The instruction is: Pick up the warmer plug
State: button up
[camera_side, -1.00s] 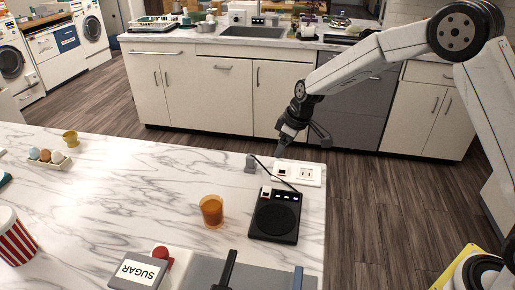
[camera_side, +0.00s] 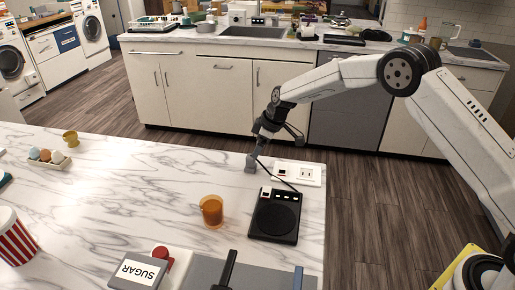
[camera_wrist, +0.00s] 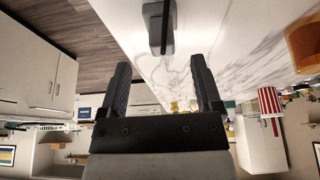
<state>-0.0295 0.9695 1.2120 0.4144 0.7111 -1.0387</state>
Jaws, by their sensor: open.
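The warmer plug (camera_side: 250,163) is a small grey block with a black cord, standing on the marble counter near its far edge. In the wrist view the plug (camera_wrist: 158,38) is ahead of the fingertips, roughly centred between them, with its cord across it. The black cup warmer (camera_side: 275,214) sits nearer the camera, and the cord leads from it to the plug. My gripper (camera_side: 277,146) is beside and above the plug at the counter's far edge. The wrist view shows my gripper (camera_wrist: 160,66) open, with nothing between its fingers.
A white outlet strip (camera_side: 297,173) lies right of the plug, close to the counter's right edge. An orange cup (camera_side: 211,211) stands left of the warmer. A sugar box (camera_side: 138,270) is at the front. The counter left of the plug is mostly clear.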

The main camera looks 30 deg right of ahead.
aim_at(251, 159)
jog(key=shift+w+a+f, duration=0.15)
jog(key=shift+f, duration=0.4)
jog(key=shift+x, duration=2.6)
jog(key=shift+a, duration=0.15)
jog(key=shift+r, duration=0.1)
grip_shut()
